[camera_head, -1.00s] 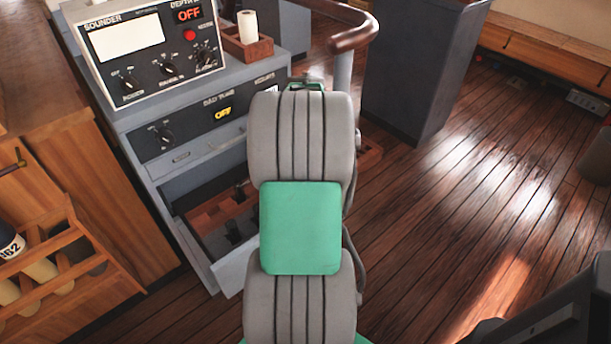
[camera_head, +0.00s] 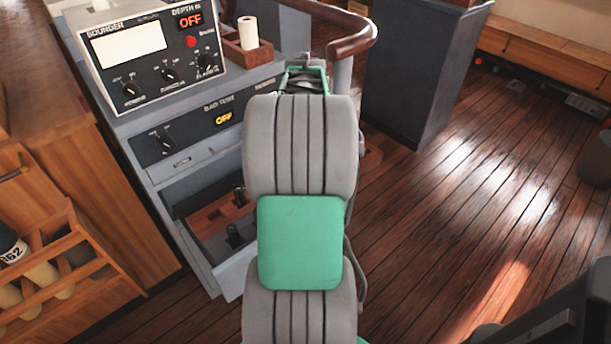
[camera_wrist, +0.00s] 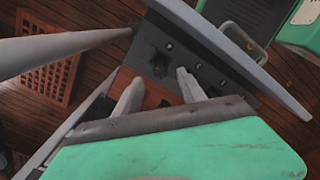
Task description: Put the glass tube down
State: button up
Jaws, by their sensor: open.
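I cannot make out the glass tube in either view. My gripper (camera_wrist: 158,92) is open in the wrist view, its two pale grey fingers apart with nothing visible between them. Beyond the fingers are a dark panel with a black fitting (camera_wrist: 160,62) and a reddish-brown wooden surface. In the head view, my arm hides the fingers; only a green frame at the arm's far end shows. An open drawer (camera_head: 231,279) low in the grey console holds a wooden insert (camera_head: 213,213) with black fittings, partly hidden by my arm.
The grey console carries a sounder unit (camera_head: 140,60) and a wooden box (camera_head: 247,62) with a white roll. A curved wooden handrail (camera_head: 350,38) stands behind my arm. A wooden bottle rack (camera_head: 55,250) is at left. The plank floor (camera_head: 440,240) at right is mostly clear.

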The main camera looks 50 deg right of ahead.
notch_tip(320, 180, up, 6)
jog(key=w+a+m, duration=0.1)
jog(key=w+a, duration=0.2)
jog(key=a, duration=0.4)
jog(key=w+a+m, duration=0.1)
jog(key=w+a, duration=0.2)
jog(key=a, duration=0.5)
jog(key=s+a+f+m+t, duration=0.1)
jog(key=s+a+f+m, duration=0.1)
jog(key=a, duration=0.8)
jog(key=s+a+f+m+t, duration=0.1)
jog(key=s+a+f+m, duration=0.1)
jog(key=a, duration=0.9)
jog(key=shift+s+a+f+p, duration=0.2)
jog(key=shift+s+f+p, duration=0.1)
jog(key=shift+f, duration=0.25)
